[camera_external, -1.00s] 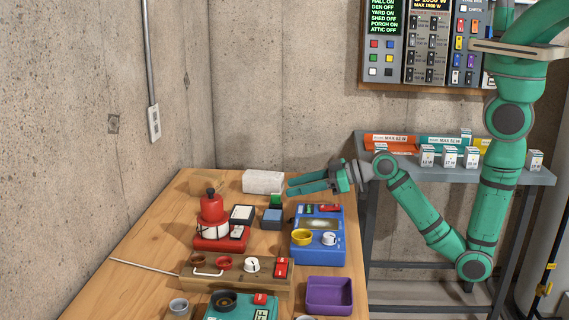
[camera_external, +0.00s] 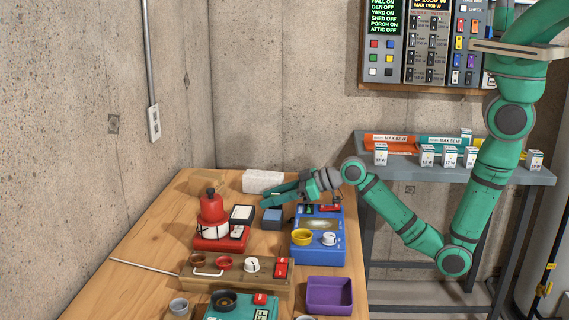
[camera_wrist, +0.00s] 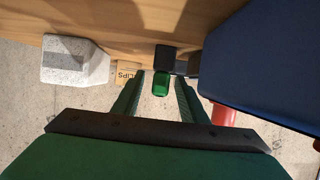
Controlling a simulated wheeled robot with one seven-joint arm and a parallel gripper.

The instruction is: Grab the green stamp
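The green stamp (camera_wrist: 161,84) shows in the wrist view as a green knob with a dark block at its end, near the table edge. It lies ahead of and between the finger lines of my gripper (camera_wrist: 160,84). The two green fingers are apart, with nothing held between them. In the external view my gripper (camera_external: 265,197) is over the back of the table, its fingers pointing left. The stamp is mostly hidden there behind the fingers. I cannot tell exactly how far the fingertips are from it.
A blue-grey block (camera_external: 271,219) stands in front of the fingers. A white speckled block (camera_external: 262,181) lies behind them. A blue device (camera_external: 330,252) is close on the right; a red stacked object (camera_external: 211,215) and a black-framed white pad (camera_external: 242,213) are left.

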